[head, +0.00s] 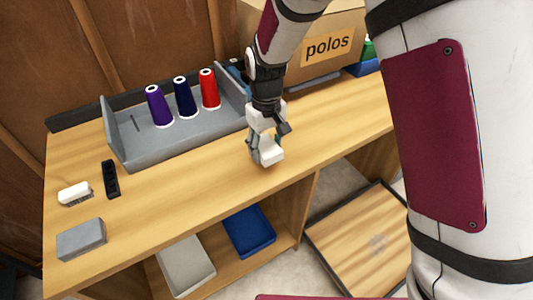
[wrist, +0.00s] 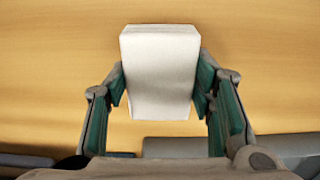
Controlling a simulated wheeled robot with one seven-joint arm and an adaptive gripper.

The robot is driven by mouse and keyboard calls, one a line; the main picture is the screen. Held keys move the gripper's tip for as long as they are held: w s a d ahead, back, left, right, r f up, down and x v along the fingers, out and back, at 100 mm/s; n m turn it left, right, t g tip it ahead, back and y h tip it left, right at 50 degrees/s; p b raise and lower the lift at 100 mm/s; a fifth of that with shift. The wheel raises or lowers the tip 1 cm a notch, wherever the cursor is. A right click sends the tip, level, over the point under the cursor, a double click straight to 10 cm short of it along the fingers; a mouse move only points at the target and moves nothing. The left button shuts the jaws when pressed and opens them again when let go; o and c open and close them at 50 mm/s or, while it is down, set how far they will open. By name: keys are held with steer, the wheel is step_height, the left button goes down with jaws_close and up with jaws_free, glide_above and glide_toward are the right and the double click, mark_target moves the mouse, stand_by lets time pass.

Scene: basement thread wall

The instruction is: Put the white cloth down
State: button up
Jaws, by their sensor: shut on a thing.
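My gripper (head: 265,150) is over the front part of the wooden table (head: 205,185), to the right of the grey thread rack. It is shut on the white cloth (wrist: 160,72), a folded, block-like piece. In the wrist view the cloth sits between both green-padded fingers of my gripper (wrist: 160,85), with bare wood behind it. In the head view the cloth (head: 271,155) shows just below the fingers, close to the tabletop. I cannot tell whether it touches the wood.
The grey rack (head: 185,145) holds purple (head: 158,106), navy (head: 185,98) and red (head: 210,90) spools. A white brush (head: 74,193), black strip (head: 110,179) and grey block (head: 81,239) lie left. Trays lie on the shelf below. Bare wood surrounds the cloth.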

mark_target(266, 154)
steer(key=shift+f, duration=1.6)
steer(key=shift+f, duration=0.15)
steer(key=o, duration=1.1)
step_height(266, 154, up, 12)
steer(key=shift+r+p, duration=0.15)
steer(key=shift+p, duration=0.2)
